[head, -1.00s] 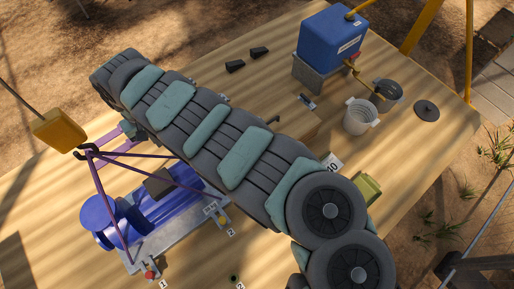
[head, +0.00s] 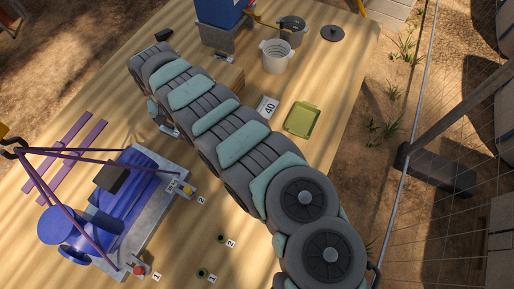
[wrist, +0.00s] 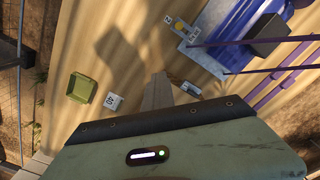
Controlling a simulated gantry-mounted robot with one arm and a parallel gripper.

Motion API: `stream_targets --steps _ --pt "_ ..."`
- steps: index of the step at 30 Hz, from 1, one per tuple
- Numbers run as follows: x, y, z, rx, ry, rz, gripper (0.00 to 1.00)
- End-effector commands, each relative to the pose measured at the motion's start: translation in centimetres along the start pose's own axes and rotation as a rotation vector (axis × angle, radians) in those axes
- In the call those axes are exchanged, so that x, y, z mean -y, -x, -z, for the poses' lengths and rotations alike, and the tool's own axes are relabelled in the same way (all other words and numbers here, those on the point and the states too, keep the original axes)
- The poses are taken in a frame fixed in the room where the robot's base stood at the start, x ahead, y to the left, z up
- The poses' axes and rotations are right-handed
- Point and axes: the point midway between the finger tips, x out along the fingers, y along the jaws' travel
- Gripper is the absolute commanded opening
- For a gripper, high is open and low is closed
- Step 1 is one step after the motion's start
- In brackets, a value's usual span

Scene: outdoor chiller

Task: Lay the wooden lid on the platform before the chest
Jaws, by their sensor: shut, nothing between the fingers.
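A small part of a brown wooden piece (head: 233,80) shows behind my arm in the head view. I cannot tell whether it is the chest, its lid or the platform, since my arm covers most of that area. In the wrist view my gripper (wrist: 160,78) points away from the dull green housing, its narrow fingers together with nothing visible between them. It is over the wooden table (wrist: 100,55), and its height cannot be told. In the head view the fingers are hidden by the arm.
A blue pump (head: 140,195) on a grey base with purple bars stands left. A green tray (head: 303,119), a "40" card (head: 267,107), a white pot (head: 276,56) and a dark lid (head: 332,33) lie right. Numbered cards and rings are in front. The front right tabletop is clear.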

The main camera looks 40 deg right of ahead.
Motion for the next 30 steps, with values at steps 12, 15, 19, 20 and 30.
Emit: stream_targets --steps 12,15,19,20,30 --pt "-12.4 -16.2 0.7 0.008 -0.362 -0.001 0.0" --pt "-15.4 -19.7 0.2 0.008 -0.439 -0.002 0.0" --pt "-19.1 -24.3 -1.1 0.008 -0.534 -0.002 0.0" --pt "-19.9 -25.3 -1.4 0.007 -0.555 -0.003 0.0" --pt "-27.4 -34.2 -5.6 0.006 -0.734 -0.003 0.0"
